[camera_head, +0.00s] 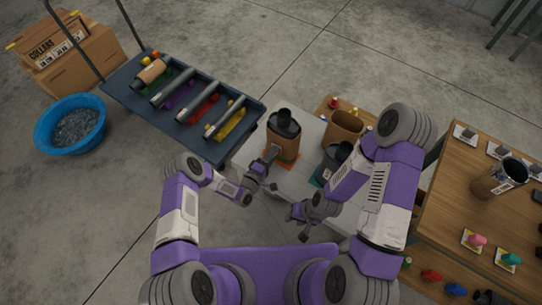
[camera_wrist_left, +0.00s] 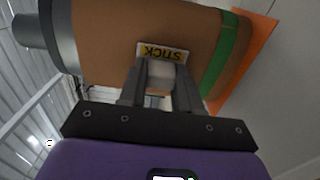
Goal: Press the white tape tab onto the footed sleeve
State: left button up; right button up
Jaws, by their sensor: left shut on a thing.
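The footed sleeve (camera_head: 284,147) is a brown upright cylinder with a dark muffler top, standing on an orange mat. In the left wrist view the brown sleeve (camera_wrist_left: 110,35) lies across the top, with a green band near its foot and a label reading "STICK" (camera_wrist_left: 162,52). My left gripper (camera_head: 270,160) is at the sleeve's near side. In the wrist view its fingers (camera_wrist_left: 161,80) are shut on the white tape tab (camera_wrist_left: 162,72), right at the label. I cannot tell whether the tab touches it. My right gripper (camera_head: 296,225) is open and empty, low and nearer me.
A dark tray (camera_head: 140,105) of tubes is at the left, beside a blue tub (camera_head: 70,124). A wooden table (camera_head: 460,205) stands at the right.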

dwell(0.6)
pick_arm(q)
jog(key=shift+p+v, duration=0.7)
jog(key=shift+v, duration=2.75)
